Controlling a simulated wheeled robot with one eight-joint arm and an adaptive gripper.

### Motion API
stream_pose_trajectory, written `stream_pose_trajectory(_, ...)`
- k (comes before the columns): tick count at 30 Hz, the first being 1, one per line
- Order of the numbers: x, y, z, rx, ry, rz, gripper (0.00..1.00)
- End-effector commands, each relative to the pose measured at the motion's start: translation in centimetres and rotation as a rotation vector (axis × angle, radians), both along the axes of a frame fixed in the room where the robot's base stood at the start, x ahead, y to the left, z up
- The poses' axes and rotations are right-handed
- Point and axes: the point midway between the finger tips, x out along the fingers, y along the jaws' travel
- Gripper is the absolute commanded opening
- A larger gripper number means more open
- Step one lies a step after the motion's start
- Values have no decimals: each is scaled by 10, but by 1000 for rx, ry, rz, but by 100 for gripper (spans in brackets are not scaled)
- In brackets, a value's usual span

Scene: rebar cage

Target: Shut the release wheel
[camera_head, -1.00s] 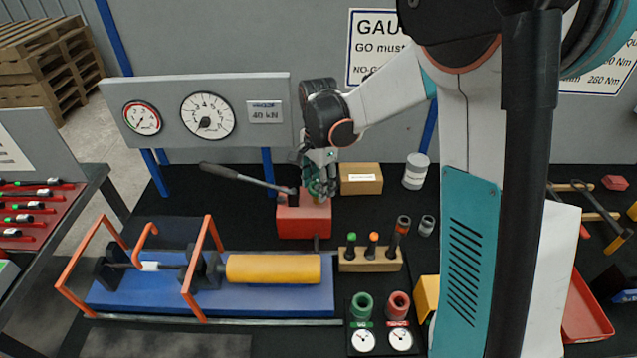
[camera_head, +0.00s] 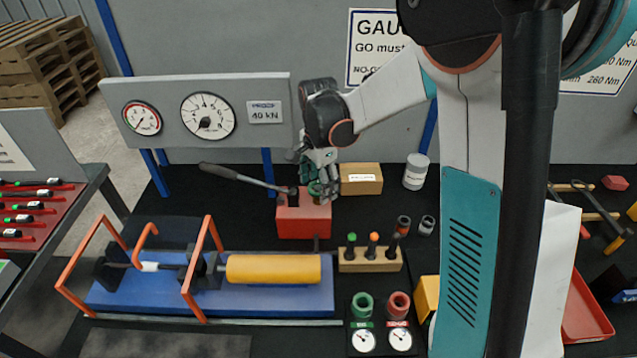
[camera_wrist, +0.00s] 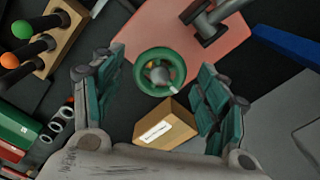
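The release wheel is a green handwheel with spokes, seen in full in the wrist view (camera_wrist: 159,71) on top of the red pump block (camera_wrist: 205,55). In the head view the red block (camera_head: 304,218) stands behind the yellow cylinder, and the wheel (camera_head: 315,189) is partly hidden by my fingers. My gripper (camera_head: 321,180) points down just above the wheel. In the wrist view its two fingers (camera_wrist: 155,100) are spread wide on either side, with the wheel between and beyond them. Nothing is held.
A grey pump lever (camera_head: 240,178) runs left from the block. A cardboard box (camera_head: 361,180) stands close to its right rear. A wooden holder (camera_head: 370,260) with several dark tools stands in front right. Gauges (camera_head: 207,116) are on the panel behind.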

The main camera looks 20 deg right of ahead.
Motion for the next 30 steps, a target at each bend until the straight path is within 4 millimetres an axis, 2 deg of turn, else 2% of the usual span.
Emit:
stream_pose_trajectory(8, 0, 0, 6, 0, 0, 0, 67)
stream_pose_trajectory(11, 0, 0, 19, 0, 0, 0, 67)
stream_pose_trajectory(21, 0, 0, 86, 0, 0, 0, 67)
stream_pose_trajectory(25, 0, 0, 105, 0, 0, 0, 67)
stream_pose_trajectory(30, 0, 0, 118, 0, 0, 0, 67)
